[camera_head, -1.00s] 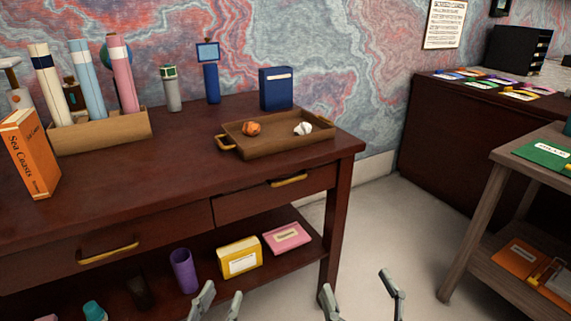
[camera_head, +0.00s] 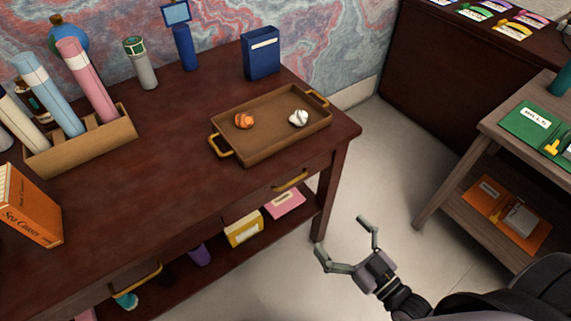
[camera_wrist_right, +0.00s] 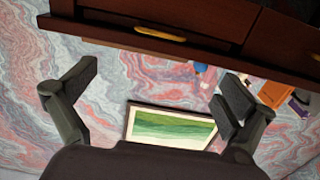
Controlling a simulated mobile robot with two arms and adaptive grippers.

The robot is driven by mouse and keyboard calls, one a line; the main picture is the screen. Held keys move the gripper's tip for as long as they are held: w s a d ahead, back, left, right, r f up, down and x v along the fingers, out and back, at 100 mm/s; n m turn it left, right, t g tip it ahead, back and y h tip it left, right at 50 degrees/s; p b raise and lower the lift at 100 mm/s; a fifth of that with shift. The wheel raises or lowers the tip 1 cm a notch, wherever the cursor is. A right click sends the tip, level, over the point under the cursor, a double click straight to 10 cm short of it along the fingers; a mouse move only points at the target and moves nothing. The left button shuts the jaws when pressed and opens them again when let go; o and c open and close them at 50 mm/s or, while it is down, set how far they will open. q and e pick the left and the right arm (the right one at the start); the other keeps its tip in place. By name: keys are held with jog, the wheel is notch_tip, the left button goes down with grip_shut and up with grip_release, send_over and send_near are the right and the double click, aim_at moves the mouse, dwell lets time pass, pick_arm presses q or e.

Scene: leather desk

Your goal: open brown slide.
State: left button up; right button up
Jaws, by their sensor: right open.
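The dark brown desk (camera_head: 150,190) has two drawers in its front edge. The right drawer, with a gold handle (camera_head: 290,179), looks shut. The left drawer's gold handle (camera_head: 135,278) is lower left. My right gripper (camera_head: 342,235) is open and empty, in front of and to the right of the right drawer, apart from its handle. In the right wrist view, the open fingers (camera_wrist_right: 160,88) frame wall and a green picture, with a gold drawer handle (camera_wrist_right: 160,33) above them. My left gripper is out of view.
A brown tray (camera_head: 265,152) with orange and white pieces sits on the desktop near the right corner. The shelf below holds a yellow box (camera_head: 244,228) and a pink box (camera_head: 285,203). Clear floor lies between the desk and a grey-brown side table (camera_head: 486,160).

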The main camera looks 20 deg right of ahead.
jog(key=x, duration=1.7)
jog(key=shift+c, duration=0.4)
jog(key=c, duration=1.5)
jog(key=shift+s, duration=0.1)
